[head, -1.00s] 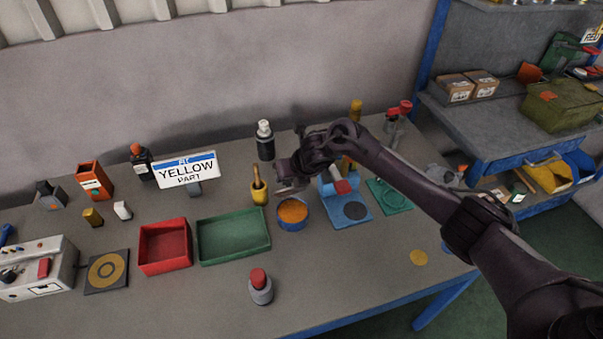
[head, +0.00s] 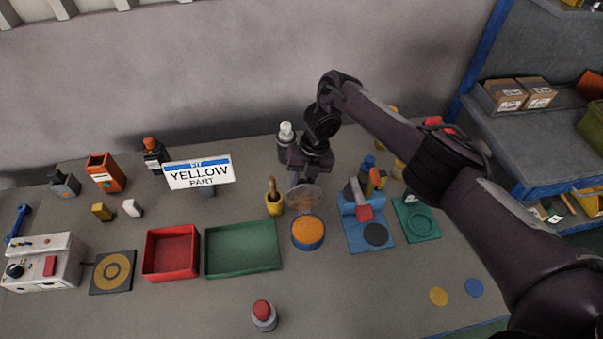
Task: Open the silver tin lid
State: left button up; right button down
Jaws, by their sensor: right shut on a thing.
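The tin (head: 308,243) has a blue outer wall, a silver rim and orange contents, and stands uncovered on the bench. A round grey-silver lid (head: 304,198) is above and behind the tin, apart from its opening. My right gripper (head: 304,182) comes down from above and is shut on the lid near its back edge. Its fingertips are small and partly hidden. My left gripper is out of view.
A yellow pot with a wooden pestle (head: 273,202) stands close left of the tin. A green tray (head: 243,268) lies to the left, a blue fixture (head: 355,236) to the right. Bench directly before the tin is clear.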

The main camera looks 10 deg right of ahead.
jog(key=shift+f, duration=0.1)
jog(key=c, duration=1.1)
grip_release()
jog(key=shift+w, duration=0.1)
jog(key=shift+c, duration=0.2)
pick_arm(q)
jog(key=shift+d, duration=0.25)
pick_arm(e)
jog(key=shift+r+p, duration=0.3)
jog(key=shift+r, duration=0.1)
pick_arm(q)
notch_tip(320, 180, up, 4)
jog(key=p, duration=0.3)
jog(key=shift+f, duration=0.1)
pick_arm(e)
jog(key=v, duration=0.7)
jog(key=shift+d+f, duration=0.1)
